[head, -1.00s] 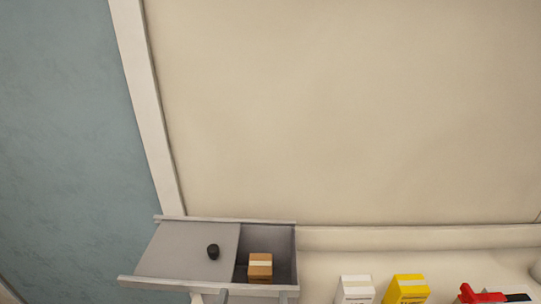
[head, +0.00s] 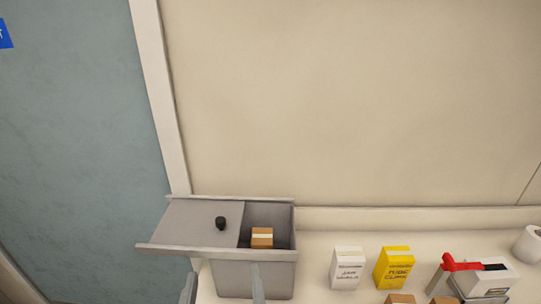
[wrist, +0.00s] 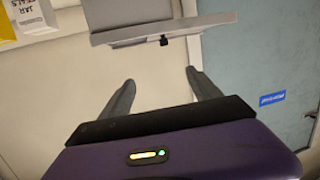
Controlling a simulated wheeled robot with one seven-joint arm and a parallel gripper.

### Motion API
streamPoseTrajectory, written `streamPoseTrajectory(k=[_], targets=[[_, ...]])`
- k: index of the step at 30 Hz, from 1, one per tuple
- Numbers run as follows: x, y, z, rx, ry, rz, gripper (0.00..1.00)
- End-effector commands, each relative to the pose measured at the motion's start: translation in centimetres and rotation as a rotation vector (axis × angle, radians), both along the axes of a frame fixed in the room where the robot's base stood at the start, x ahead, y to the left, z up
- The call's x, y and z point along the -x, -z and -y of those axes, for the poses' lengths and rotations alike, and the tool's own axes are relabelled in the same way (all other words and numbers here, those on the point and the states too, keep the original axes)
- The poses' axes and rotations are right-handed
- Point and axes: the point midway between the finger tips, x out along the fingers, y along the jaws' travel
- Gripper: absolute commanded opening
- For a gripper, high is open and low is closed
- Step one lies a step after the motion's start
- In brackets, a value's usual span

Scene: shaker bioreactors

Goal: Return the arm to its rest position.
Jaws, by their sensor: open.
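My gripper (wrist: 160,93) is open and empty in the wrist view, its two dark fingers spread apart. In the head view its grey fingertips (head: 224,287) show at the bottom, in front of the grey bin. The grey bin (head: 268,283) stands at the left end of the bench with its sliding lid (head: 190,222) partly open to the left. A black knob (head: 220,222) sits on the lid. A small brown box (head: 262,238) is inside the opening. The lid and knob also show at the top of the wrist view.
To the right on the bench (head: 318,245) stand a white box (head: 346,268), a yellow box (head: 394,267), a white device with a red lever (head: 486,279) and a white roll (head: 529,244). More brown boxes (head: 400,299) show at the bottom edge. A blue-grey door (head: 80,150) is left.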

Motion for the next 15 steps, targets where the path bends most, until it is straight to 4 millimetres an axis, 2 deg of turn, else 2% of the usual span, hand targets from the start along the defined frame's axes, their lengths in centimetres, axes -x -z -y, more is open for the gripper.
streamPoseTrajectory(k=[3,8,11,15], targets=[[0.3,-0.6,-1.3,0.008,-0.078,0.052,0.72],[0.9,-0.4,-2.2,0.025,-0.18,0.118,0.72],[1.5,0.5,-2.0,0.035,-0.243,0.157,0.72],[2.9,2.6,-0.1,0.043,-0.314,0.205,0.72]])
